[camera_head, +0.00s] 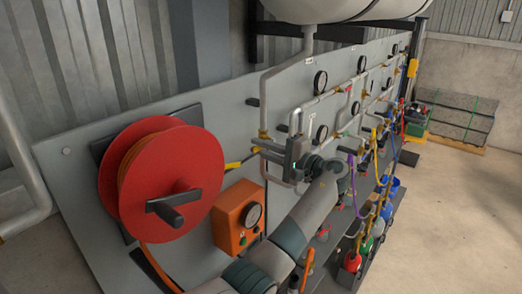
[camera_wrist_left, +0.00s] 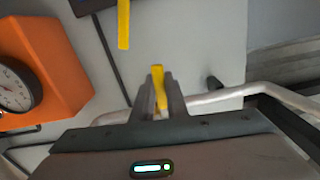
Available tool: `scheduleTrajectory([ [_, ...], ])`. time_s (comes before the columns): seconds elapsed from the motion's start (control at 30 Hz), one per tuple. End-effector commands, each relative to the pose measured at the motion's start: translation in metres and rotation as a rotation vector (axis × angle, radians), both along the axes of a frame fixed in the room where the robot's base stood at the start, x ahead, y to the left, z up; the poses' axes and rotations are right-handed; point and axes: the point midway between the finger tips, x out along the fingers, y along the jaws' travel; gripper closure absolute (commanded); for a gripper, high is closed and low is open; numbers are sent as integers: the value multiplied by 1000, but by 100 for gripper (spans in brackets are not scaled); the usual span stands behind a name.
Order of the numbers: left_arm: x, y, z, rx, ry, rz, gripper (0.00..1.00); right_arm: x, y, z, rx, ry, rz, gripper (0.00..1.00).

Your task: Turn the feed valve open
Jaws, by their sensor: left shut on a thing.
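My left gripper (camera_head: 264,149) reaches the grey panel, just above and right of the orange gauge box. In the left wrist view its two fingers (camera_wrist_left: 158,92) are shut on a yellow valve handle (camera_wrist_left: 158,80), whose tip stands out between them. The held yellow handle (camera_head: 256,150) also shows small at the fingertips in the head view. The valve body behind it is hidden by my gripper. A second yellow piece (camera_wrist_left: 123,25) hangs apart from the fingers in the left wrist view. No label naming the feed valve is readable. My right gripper is not in view.
A red hose reel (camera_head: 150,180) is on the panel at the left. The orange gauge box (camera_head: 238,215) is close below my gripper. Pipes with gauges (camera_head: 320,80) run along the panel to the right.

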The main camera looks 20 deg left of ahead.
Motion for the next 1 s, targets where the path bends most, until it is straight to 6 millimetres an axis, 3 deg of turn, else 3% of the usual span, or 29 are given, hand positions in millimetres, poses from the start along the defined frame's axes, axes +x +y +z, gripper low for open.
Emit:
scheduleTrajectory([
  [0.6,7,-2,26,145,398,3,100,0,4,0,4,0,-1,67],
  [1.0,11,-3,31,181,497,2,100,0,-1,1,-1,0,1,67],
])
